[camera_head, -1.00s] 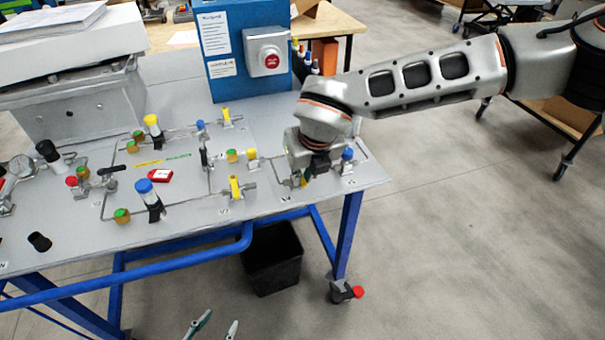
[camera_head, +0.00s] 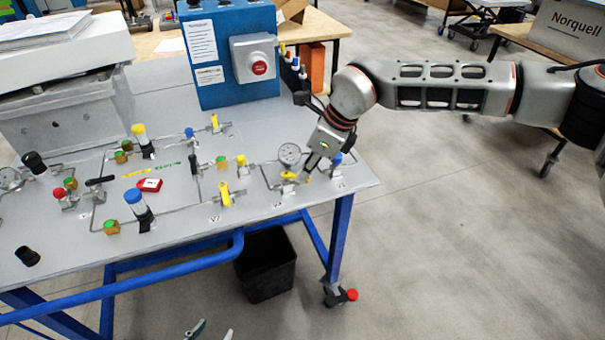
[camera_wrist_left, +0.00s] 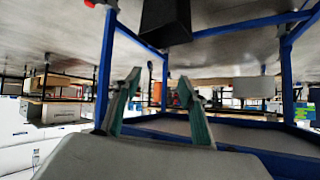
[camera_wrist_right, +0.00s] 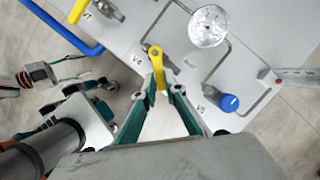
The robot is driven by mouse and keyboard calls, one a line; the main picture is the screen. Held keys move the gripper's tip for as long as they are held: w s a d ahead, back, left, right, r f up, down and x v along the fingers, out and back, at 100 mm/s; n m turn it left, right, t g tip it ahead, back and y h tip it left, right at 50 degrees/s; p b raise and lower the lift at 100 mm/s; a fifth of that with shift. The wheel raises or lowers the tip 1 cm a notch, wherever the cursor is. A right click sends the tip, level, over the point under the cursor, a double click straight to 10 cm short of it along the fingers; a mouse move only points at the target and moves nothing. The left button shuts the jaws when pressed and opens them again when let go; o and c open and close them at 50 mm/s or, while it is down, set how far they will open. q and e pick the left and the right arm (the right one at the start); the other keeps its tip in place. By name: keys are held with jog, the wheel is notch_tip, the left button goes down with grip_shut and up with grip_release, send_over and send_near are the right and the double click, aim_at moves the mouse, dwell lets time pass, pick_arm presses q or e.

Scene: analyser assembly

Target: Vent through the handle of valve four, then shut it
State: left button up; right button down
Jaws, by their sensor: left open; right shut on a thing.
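Valve four's yellow handle (camera_wrist_right: 158,68) lies between the fingertips of my right gripper (camera_wrist_right: 162,88) in the right wrist view, beside the V4 label (camera_wrist_right: 137,60). The gripper is shut on the handle, whose round pivot end shows beyond the fingertips. In the head view my right gripper (camera_head: 308,173) reaches down to the yellow handle (camera_head: 289,175) near the panel's right end, and the handle points right from its pivot. My left gripper (camera_head: 212,331) is open and empty below the table's front edge; its spread fingers show in the left wrist view (camera_wrist_left: 160,105).
A round gauge (camera_head: 289,153) stands just behind valve four. A blue-capped part (camera_wrist_right: 228,102) is close on the right. Another yellow handle (camera_head: 224,193) is at V3. A blue box with a red button (camera_head: 259,68) stands behind. A black bin (camera_head: 266,265) is under the table.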

jog(key=w+n+b, duration=0.1)
jog(key=n, duration=0.1)
jog(key=n+g, duration=0.1)
jog(key=shift+w+d+f+n+b, duration=0.2)
jog(key=shift+w+n+b, duration=0.15)
jog(key=shift+w+n, duration=0.05)
jog(key=shift+w+f+n+g+b, duration=0.1)
jog(key=shift+w+n+g+b, duration=0.25)
jog(key=shift+n+g+b, duration=0.35)
jog(key=shift+w+n+b, duration=0.25)
jog(key=shift+n+b, duration=0.2)
jog(key=shift+n, duration=0.25)
jog(key=shift+w+n+g+b, duration=0.15)
jog(key=shift+n+g+b, duration=0.15)
jog(key=shift+n+b, duration=0.15)
pick_arm(q)
jog(key=f, duration=0.2)
jog(key=a+f, duration=0.1)
jog(key=shift+w+a+f, duration=0.1)
jog(key=shift+f, duration=0.3)
pick_arm(e)
jog(key=shift+w+a+r+n, duration=0.1)
jog(key=shift+w+r+n, duration=0.05)
jog(key=shift+r+n, duration=0.15)
jog(key=c, duration=2.1)
grip_release()
pick_arm(q)
jog(key=shift+f, duration=0.1)
